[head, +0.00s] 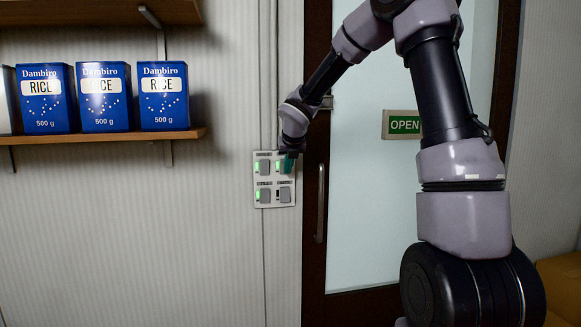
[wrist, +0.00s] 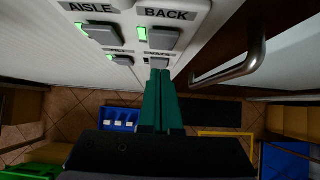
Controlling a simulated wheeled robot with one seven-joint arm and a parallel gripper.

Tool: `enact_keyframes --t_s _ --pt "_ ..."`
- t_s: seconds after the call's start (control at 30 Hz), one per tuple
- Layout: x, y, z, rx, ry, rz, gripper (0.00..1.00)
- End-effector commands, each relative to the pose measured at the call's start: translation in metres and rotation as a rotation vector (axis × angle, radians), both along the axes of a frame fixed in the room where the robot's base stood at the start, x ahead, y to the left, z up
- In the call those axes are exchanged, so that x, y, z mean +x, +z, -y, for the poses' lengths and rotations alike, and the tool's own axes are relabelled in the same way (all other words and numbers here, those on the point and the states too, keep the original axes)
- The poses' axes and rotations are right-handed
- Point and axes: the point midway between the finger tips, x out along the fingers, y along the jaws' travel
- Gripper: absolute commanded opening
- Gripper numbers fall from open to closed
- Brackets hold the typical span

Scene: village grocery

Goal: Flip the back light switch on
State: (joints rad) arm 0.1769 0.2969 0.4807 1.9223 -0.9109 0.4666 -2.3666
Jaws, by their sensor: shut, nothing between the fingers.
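A pale switch panel (head: 273,181) is on the wall left of the door, with rocker switches in two rows. In the wrist view the top right switch (wrist: 165,39) is labelled BACK, and its small lamp (wrist: 142,34) glows green. The AISLE switch (wrist: 105,35), top left, also has a green lamp. The lower left lamp is green; the lower right lamp is dark. My gripper (wrist: 160,74) has teal fingers pressed together, empty, with tips just below the BACK switch, near the lower right switch (wrist: 158,64). Contact cannot be told. In the head view the fingers (head: 289,163) partly cover the BACK switch.
A dark-framed door (head: 313,240) with a vertical handle (head: 320,205) and an OPEN sign (head: 402,124) is close on the right. A wooden shelf (head: 100,138) with blue rice boxes (head: 105,97) is up left. The wall below the panel is clear.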

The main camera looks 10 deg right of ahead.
Motion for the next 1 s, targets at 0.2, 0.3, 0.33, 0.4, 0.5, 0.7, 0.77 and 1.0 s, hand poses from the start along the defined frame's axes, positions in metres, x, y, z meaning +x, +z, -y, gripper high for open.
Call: enact_keyframes --t_s 0.2,0.3,0.33,0.4,0.5,0.7,0.77,1.0 --pt "-0.022 0.013 -0.004 0.0 -0.002 0.0 0.0" --pt "-0.035 0.024 -0.004 0.001 -0.003 0.0 0.0" --pt "-0.039 0.027 -0.004 -0.001 -0.002 0.001 0.0" --pt "-0.05 0.035 -0.004 -0.001 -0.002 0.001 0.0" --pt "-0.063 0.045 -0.004 0.0 -0.003 0.0 0.0" --pt "-0.08 0.057 -0.004 0.0 -0.001 -0.002 0.0" --pt "-0.082 0.058 -0.004 0.001 -0.001 -0.003 0.0" --pt "-0.083 0.059 -0.005 0.0 0.0 -0.004 0.0"
